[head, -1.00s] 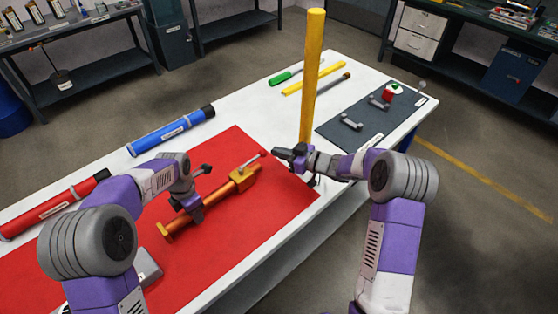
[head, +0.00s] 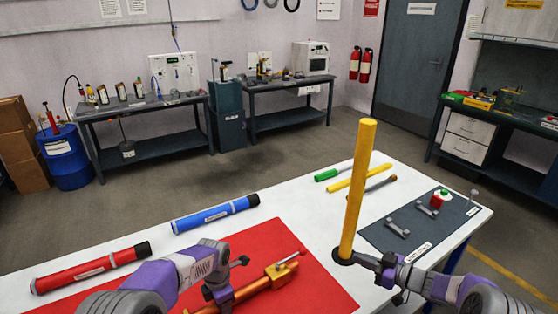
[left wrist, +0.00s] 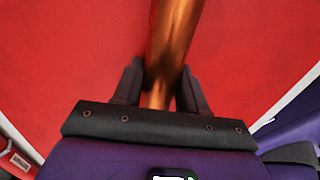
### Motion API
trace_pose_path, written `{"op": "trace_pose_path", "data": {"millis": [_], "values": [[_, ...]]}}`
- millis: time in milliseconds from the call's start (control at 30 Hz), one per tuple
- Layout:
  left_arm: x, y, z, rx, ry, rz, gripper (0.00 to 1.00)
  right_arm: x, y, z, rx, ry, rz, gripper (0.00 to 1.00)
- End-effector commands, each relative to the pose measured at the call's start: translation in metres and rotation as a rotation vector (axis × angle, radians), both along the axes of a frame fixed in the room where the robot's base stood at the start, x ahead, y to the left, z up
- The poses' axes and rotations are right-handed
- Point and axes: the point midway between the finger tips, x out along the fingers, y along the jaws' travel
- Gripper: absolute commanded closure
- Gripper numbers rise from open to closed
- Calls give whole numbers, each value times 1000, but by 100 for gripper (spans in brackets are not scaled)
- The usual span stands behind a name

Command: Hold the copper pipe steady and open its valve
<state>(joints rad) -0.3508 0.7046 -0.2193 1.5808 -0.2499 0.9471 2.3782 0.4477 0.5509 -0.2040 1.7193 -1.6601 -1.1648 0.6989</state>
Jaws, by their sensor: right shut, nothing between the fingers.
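The copper pipe (head: 250,289) lies on the red mat (head: 323,293), with a valve body (head: 282,270) near its far end. A thin valve lever (head: 289,257) with a red tip points up and right. My left gripper (head: 217,291) is around the pipe. In the left wrist view its fingers (left wrist: 160,88) sit on both sides of the pipe (left wrist: 172,45) and look shut on it; their inner contact is partly hidden. My right gripper (head: 362,259) is shut and empty, right of the lever and apart from it, close to the foot of the yellow post.
The tall yellow post (head: 359,190) stands upright between the red mat and the dark grey mat (head: 411,238). A blue tube (head: 215,213) and a red tube (head: 90,267) lie along the far left of the white table. A green tool (head: 338,172) and yellow bar (head: 358,178) lie behind the post.

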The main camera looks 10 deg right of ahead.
Motion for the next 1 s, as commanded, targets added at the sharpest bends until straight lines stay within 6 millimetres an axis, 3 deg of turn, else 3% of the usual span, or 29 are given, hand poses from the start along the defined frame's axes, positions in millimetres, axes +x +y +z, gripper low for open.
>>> {"op": "trace_pose_path", "data": {"millis": [33, 200, 567, 1000], "values": [[0, 0, 1, 0, -1, 0, 52, 0, 0, 0, 0, 0, 0, 100], [0, 0, 0, 0, -1, 0, 29, 0, 0, 0, 0, 0, 0, 100], [1, 0, 6, 0, -2, 0, 29, 0, 0, 0, 0, 0, 0, 100], [1, 0, 91, -2, -5, 1, 29, 0, 0, 0, 0, 0, 0, 100]]}}
